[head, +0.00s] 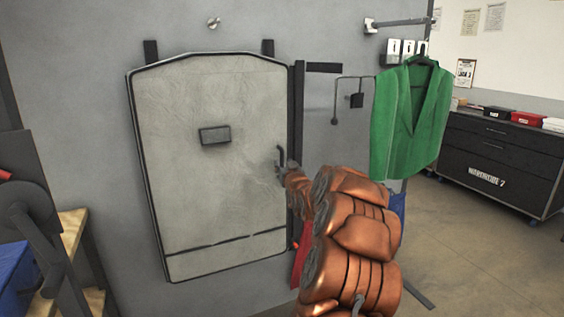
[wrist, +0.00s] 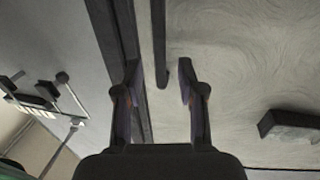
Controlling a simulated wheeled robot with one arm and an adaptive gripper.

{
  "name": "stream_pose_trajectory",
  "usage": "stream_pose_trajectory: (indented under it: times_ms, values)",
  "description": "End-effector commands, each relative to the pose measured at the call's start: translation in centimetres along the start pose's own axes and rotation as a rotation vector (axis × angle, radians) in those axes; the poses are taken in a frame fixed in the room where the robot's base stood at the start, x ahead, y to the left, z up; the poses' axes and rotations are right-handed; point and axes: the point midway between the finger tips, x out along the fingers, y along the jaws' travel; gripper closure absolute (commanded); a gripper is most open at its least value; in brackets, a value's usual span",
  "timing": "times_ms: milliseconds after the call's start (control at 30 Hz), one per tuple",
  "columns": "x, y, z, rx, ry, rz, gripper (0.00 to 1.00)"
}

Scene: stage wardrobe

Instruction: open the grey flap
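The grey flap (head: 205,180) is a large pale panel with a dark rim, set in the grey wall, and looks shut. Its dark upright handle (head: 281,156) is near its right edge; it also shows in the wrist view as a dark bar (wrist: 160,45). My gripper (head: 286,170) is at the handle's lower part in the head view, partly hidden by my copper arm. In the wrist view my open gripper (wrist: 157,85) has one finger on each side of the bar, with gaps on both sides. I cannot tell how deep the bar sits between them.
A dark block (head: 214,135) sticks out from the flap's face. A green jacket (head: 408,120) hangs on a rail to the right. A black drawer cabinet (head: 500,160) stands at the far right, with bare floor (head: 470,235) before it. A blue bin (head: 15,280) is at lower left.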

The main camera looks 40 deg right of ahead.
Motion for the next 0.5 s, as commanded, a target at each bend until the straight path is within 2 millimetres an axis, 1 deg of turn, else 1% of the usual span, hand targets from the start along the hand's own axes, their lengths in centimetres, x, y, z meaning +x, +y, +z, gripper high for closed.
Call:
stream_pose_trajectory:
  times_ms: [100, 300, 500]
  values:
    - [1.4, 0.0, -0.2, -0.002, 0.002, 0.000, 0.61]
    - [3.1, 0.0, 0.0, -0.002, -0.002, 0.000, 0.61]
    - [3.9, -0.1, 0.0, -0.001, -0.001, 0.000, 0.61]
